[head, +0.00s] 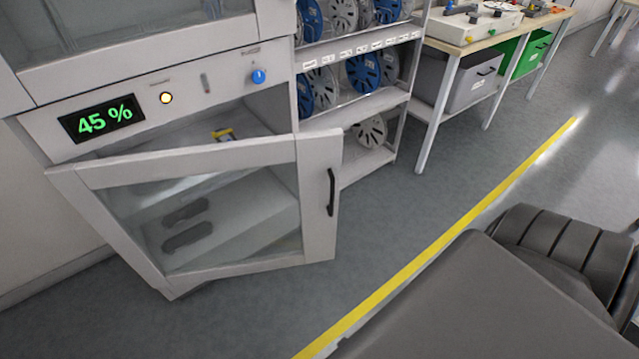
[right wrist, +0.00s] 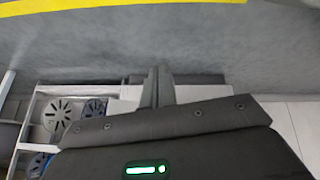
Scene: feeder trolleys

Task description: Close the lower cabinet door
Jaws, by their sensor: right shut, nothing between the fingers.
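The lower cabinet door (head: 318,155) is partly open in the head view. It is a light grey frame with a glass pane, and its free right side stands out from the cabinet (head: 190,115). A black upright handle (head: 331,192) is on that side. The open gap shows above the door's top edge. My right gripper (right wrist: 157,84) shows only in the right wrist view, with its dark fingers together and empty. Pale surfaces show behind the fingers there; I cannot tell whether they are the door. My left gripper is in neither view.
A shelf (head: 380,104) with blue and white reels stands right of the cabinet. A workbench (head: 452,48) with a grey bin (head: 474,82) and a green bin (head: 527,54) is beyond. A yellow floor line (head: 440,244) crosses clear floor before the door. My dark base fills the lower right.

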